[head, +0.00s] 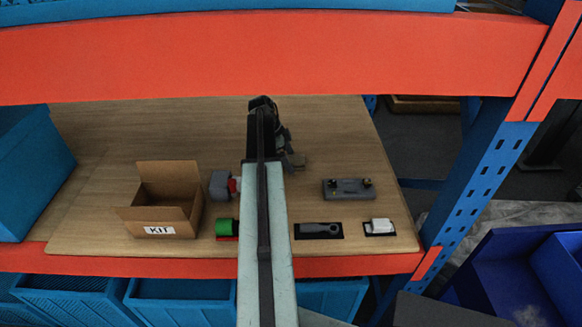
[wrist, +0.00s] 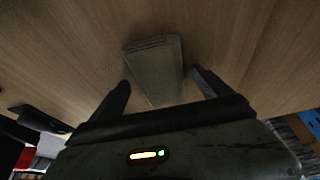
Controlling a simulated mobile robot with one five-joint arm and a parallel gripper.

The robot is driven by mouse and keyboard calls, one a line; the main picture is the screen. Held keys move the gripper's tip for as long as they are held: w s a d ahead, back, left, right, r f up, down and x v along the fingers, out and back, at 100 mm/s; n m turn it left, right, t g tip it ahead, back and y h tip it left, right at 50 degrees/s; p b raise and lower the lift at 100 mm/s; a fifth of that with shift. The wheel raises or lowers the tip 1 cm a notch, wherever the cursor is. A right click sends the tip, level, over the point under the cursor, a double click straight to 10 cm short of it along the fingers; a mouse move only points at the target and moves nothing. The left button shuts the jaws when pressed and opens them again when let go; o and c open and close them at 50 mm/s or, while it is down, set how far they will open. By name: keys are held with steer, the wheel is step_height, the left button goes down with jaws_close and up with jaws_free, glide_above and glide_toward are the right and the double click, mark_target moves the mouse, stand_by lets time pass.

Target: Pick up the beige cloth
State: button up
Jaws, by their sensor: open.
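The beige cloth (wrist: 155,62) shows in the wrist view as a folded, layered, grey-beige pad on the wooden shelf board. My gripper (wrist: 160,76) is open, with one finger to the left of the cloth and one to the right. The cloth lies in the gap between them, and no finger visibly touches it. In the head view my gripper (head: 286,143) is at the end of my arm over the middle of the shelf.
On the wooden shelf (head: 90,165) stand an open KIT box (head: 160,214), a grey and red part (head: 220,184), a green part (head: 227,230), a grey block with knobs (head: 348,188), a dark tool (head: 318,230) and a white item (head: 381,227). An orange beam (head: 270,55) crosses above.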

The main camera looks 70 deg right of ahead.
mark_target(295, 159)
steer(key=c, duration=1.6)
steer(key=shift+r+p, duration=0.6)
steer(key=shift+r, duration=0.05)
step_height(295, 159, up, 3)
steer(key=p, duration=0.3)
steer(key=shift+r, duration=0.15)
steer(key=s+a, duration=0.2)
steer(key=a, duration=0.3)
steer(key=s+a, duration=0.2)
steer(key=a, duration=0.3)
steer(key=s+a, duration=0.2)
steer(key=a, duration=0.3)
steer(key=shift+r+p, duration=0.25)
steer(key=shift+p, duration=0.15)
steer(key=shift+d, duration=0.1)
